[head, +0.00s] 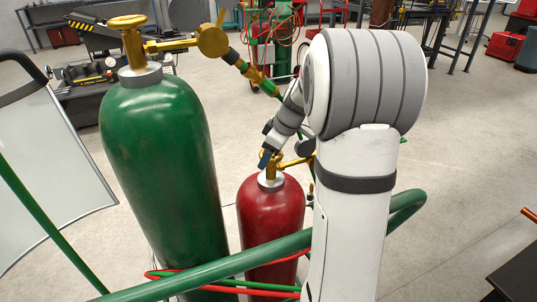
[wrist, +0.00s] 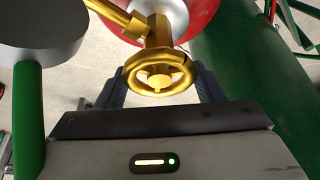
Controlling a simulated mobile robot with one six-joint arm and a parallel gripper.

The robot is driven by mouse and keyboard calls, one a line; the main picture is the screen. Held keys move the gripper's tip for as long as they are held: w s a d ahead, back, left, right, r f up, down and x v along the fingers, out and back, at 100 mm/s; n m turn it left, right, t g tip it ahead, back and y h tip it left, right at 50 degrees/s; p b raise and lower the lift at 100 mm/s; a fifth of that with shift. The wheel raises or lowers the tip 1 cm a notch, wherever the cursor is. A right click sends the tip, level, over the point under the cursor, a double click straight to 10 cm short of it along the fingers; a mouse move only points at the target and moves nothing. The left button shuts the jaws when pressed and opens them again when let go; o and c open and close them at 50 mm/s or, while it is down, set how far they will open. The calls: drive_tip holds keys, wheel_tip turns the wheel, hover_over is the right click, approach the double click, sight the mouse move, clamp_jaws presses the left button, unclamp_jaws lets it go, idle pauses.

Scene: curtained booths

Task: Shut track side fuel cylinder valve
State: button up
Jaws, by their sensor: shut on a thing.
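The red cylinder (head: 270,215) stands upright with a gold valve on top, beside a taller green cylinder (head: 160,165). My gripper (head: 266,157) is at the red cylinder's valve, reached from above. In the wrist view the gold valve handwheel (wrist: 158,72) sits between the two dark fingers of my gripper, which is shut on it. The red cylinder also shows behind the wheel (wrist: 188,22). In the head view the wheel is mostly hidden by my gripper. How far the valve is turned cannot be told.
A green rail (head: 250,262) runs in front of both cylinders, with red and green hoses (head: 225,283) beneath it. The green cylinder's gold valve and regulator (head: 212,40) stand close to my arm's left. A pale panel (head: 45,175) is at left. Open floor lies right.

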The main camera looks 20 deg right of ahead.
drive_tip(key=shift+s+d+f, duration=0.1)
drive_tip(key=shift+s+d, duration=0.05)
idle(0.3)
drive_tip(key=shift+m+b, duration=0.3)
drive_tip(key=shift+m, duration=0.2)
drive_tip(key=m+h+b, duration=0.1)
drive_tip(key=m, duration=0.1)
drive_tip(key=shift+m+t, duration=0.3)
drive_tip(key=shift+m, duration=0.1)
drive_tip(key=m+h, duration=0.1)
drive_tip(key=m, duration=0.2)
drive_tip(key=shift+m+h+p, duration=0.3)
drive_tip(key=shift+p, duration=0.05)
drive_tip(key=m+h, duration=0.1)
drive_tip(key=m, duration=0.1)
drive_tip(key=shift+m+p, duration=0.3)
drive_tip(key=shift+p, duration=0.05)
drive_tip(key=m, duration=0.1)
drive_tip(key=m+h+b, duration=0.1)
drive_tip(key=m, duration=0.1)
drive_tip(key=shift+f+m, duration=0.2)
drive_tip(key=shift+m, duration=0.1)
drive_tip(key=shift+r+m+g+h+b, duration=0.1)
drive_tip(key=shift+m+g+h+b, duration=0.25)
drive_tip(key=shift+m+b, duration=0.6)
drive_tip(key=shift+m+g+h+b, duration=0.15)
drive_tip(key=shift+m+h+b, duration=0.45)
drive_tip(key=shift+m, duration=0.55)
